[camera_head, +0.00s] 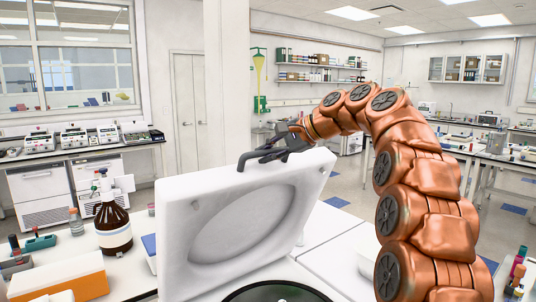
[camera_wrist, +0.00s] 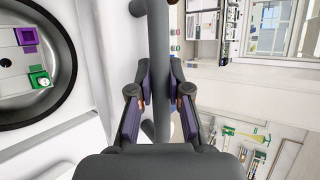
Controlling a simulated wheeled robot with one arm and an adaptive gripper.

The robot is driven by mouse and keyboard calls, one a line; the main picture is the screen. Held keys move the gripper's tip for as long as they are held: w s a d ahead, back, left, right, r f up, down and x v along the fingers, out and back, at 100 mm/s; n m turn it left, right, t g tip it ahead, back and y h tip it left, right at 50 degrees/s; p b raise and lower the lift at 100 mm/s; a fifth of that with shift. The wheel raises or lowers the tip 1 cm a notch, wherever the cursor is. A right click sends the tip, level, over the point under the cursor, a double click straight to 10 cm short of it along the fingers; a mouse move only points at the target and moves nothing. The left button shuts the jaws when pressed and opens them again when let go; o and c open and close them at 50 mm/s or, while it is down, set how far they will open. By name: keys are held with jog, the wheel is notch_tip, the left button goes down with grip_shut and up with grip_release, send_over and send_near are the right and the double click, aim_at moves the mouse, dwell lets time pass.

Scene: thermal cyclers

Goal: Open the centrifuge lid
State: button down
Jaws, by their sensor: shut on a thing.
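The white centrifuge lid (camera_head: 176,235) stands raised and tilted in the head view, its underside with a round recess facing me. My gripper (camera_wrist: 160,100) is shut on the lid's dark grey handle (camera_wrist: 158,50), which runs between the two fingers in the wrist view. In the head view my gripper is at the lid's top edge. The centrifuge's round dark chamber (camera_head: 275,293) shows below the lid, cut off by the frame. In the wrist view the chamber lies open at the left, with a purple holder (camera_wrist: 26,37) and a green holder (camera_wrist: 39,77) inside.
A brown bottle (camera_head: 113,228), an orange box (camera_head: 60,277) and small bottles stand on the bench left of the centrifuge. Colored tubes (camera_head: 516,270) stand at the lower right. Other benches with equipment are farther back.

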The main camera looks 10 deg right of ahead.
jog(key=shift+r, duration=0.15)
jog(key=c, duration=1.1)
grip_release()
jog(key=v, duration=1.2)
jog(key=shift+a, duration=0.1)
